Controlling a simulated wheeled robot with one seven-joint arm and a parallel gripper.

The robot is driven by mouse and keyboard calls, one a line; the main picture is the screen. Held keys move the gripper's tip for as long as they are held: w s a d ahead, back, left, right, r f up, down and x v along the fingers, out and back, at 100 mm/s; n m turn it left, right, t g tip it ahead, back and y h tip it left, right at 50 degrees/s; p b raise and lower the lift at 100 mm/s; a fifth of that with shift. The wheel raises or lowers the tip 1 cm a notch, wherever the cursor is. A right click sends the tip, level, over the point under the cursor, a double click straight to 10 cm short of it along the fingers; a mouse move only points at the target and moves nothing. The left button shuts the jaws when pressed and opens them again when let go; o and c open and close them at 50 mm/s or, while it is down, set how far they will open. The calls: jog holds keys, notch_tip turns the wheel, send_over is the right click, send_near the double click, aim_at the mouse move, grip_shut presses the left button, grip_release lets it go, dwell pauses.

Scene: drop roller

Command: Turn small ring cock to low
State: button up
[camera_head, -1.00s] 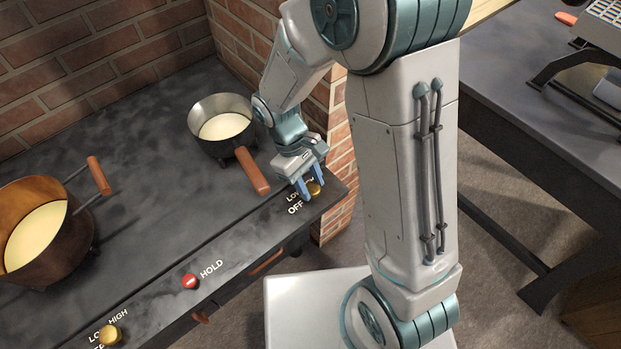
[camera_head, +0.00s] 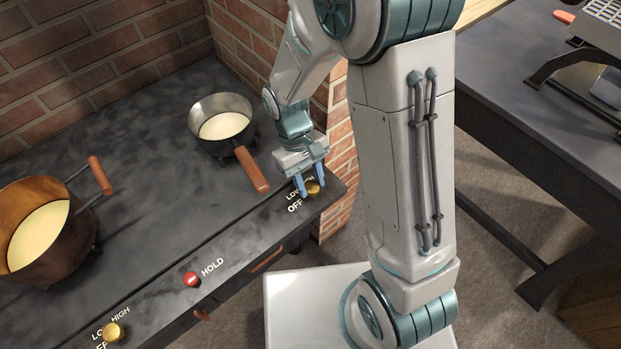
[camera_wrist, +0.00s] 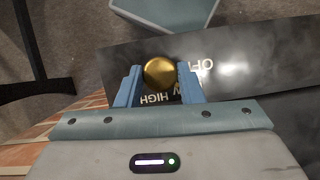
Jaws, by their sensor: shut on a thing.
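The small ring cock is a round brass knob (camera_head: 314,187) on the front panel at the stove's right end. It also shows as a gold disc in the wrist view (camera_wrist: 160,73), beside the OFF, LOW and HIGH lettering. My gripper (camera_head: 308,190) reaches down over it with its blue fingers. In the wrist view my gripper (camera_wrist: 159,77) has one finger on each side of the knob and is shut on it. No pointer mark shows on the knob, so I cannot tell its setting.
A small saucepan (camera_head: 205,143) with pale liquid stands behind the knob, its wooden handle (camera_head: 251,170) pointing close to my gripper. A copper pot (camera_head: 75,232), another brass knob (camera_head: 112,332) and a red HOLD button (camera_head: 192,279) are to the left. A brick wall (camera_head: 341,150) stands right.

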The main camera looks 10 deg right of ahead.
jog(key=o, duration=1)
jog(key=shift+w, duration=0.15)
jog(key=shift+c, duration=0.2)
jog(key=p+v, duration=0.1)
jog(key=v, duration=1.3)
jog(key=shift+p, duration=0.35)
jog(key=s+d+r+m+t+y+p, duration=0.2)
jog(key=s+d+r+m+t+p, duration=0.4)
jog(key=s+d+r, duration=0.5)
notch_tip(320, 180, up, 2)
jog(key=shift+d+r+t+p, duration=0.15)
jog(key=shift+d+t+p, duration=0.3)
jog(key=shift+d, duration=0.55)
